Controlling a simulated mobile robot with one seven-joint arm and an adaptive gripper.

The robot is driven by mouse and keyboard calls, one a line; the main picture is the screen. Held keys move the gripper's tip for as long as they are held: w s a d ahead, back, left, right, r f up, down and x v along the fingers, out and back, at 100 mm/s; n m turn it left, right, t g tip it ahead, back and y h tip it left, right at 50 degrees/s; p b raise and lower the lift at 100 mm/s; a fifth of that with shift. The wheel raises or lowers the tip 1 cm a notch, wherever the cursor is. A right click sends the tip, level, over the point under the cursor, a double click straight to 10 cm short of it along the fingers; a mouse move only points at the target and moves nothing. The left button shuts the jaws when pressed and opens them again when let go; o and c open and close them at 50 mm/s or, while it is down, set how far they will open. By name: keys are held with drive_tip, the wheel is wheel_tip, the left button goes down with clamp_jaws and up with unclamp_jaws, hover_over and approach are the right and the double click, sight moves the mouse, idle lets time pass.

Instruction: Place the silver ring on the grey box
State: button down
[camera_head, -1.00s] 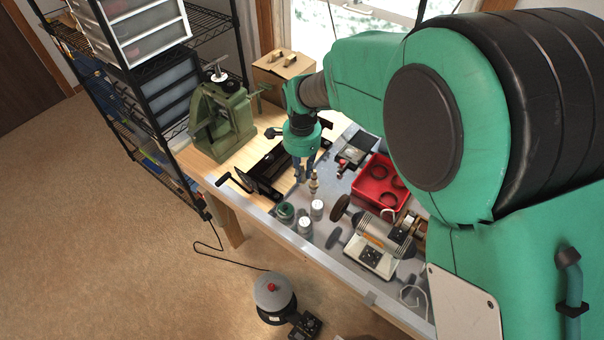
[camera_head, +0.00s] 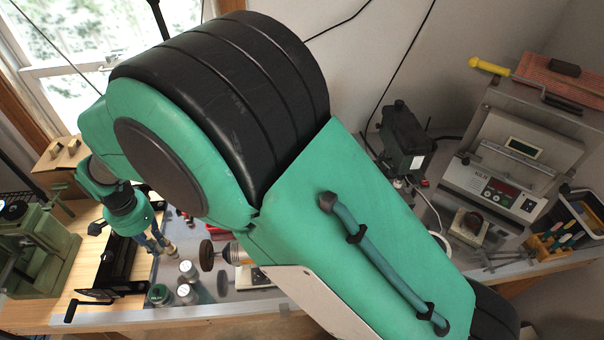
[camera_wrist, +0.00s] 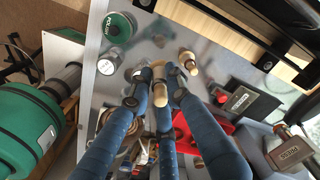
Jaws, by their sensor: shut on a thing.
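My gripper (camera_head: 160,246) shows at the left of the head view, low over the bench beside a brass-coloured upright piece (camera_head: 171,251). In the wrist view its blue fingers (camera_wrist: 160,74) come close together at the tips. They close on something small that I cannot make out clearly. The silver ring is not clearly seen; it may be hidden between the fingertips. A dark grey box-like item with a label (camera_wrist: 254,101) lies right of the fingers in the wrist view. I cannot tell whether it is the grey box.
Several small jars (camera_head: 187,271) stand near the bench's front edge. A black device (camera_head: 122,265) and a green press (camera_head: 38,250) stand at left. A red tray (camera_wrist: 215,132) is partly hidden behind the fingers. Machines, including a grey one (camera_head: 500,178), fill the right side.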

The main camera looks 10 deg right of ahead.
drive_tip(key=w+d+r+m+p, duration=0.1)
drive_tip(key=w+d, duration=0.3)
drive_tip(key=d, duration=0.4)
drive_tip(key=w+d+r+m+p, duration=0.15)
drive_tip(key=w+d, duration=0.25)
drive_tip(key=d, duration=0.5)
drive_tip(key=w+d+m+p, duration=0.15)
drive_tip(key=w+d, duration=0.25)
drive_tip(key=d, duration=0.4)
drive_tip(key=s+d+r+m+p, duration=0.1)
drive_tip(key=d+m, duration=0.1)
drive_tip(key=d, duration=1.1)
drive_tip(key=s+d+r+m+p, duration=0.1)
drive_tip(key=d+m+p, duration=0.1)
drive_tip(key=d, duration=1.2)
drive_tip(key=shift+m, duration=0.4)
drive_tip(key=shift+w+f, duration=0.1)
drive_tip(key=shift+w, duration=0.05)
drive_tip(key=w, duration=0.5)
drive_tip(key=w+f, duration=0.1)
drive_tip(key=w, duration=0.4)
drive_tip(key=w+a, duration=0.1)
drive_tip(key=w, duration=0.5)
drive_tip(key=shift+a+f+p, duration=0.1)
drive_tip(key=shift+f+p, duration=0.1)
drive_tip(key=shift+p, duration=0.2)
drive_tip(key=shift+s, duration=0.1)
drive_tip(key=shift+f, duration=1.75)
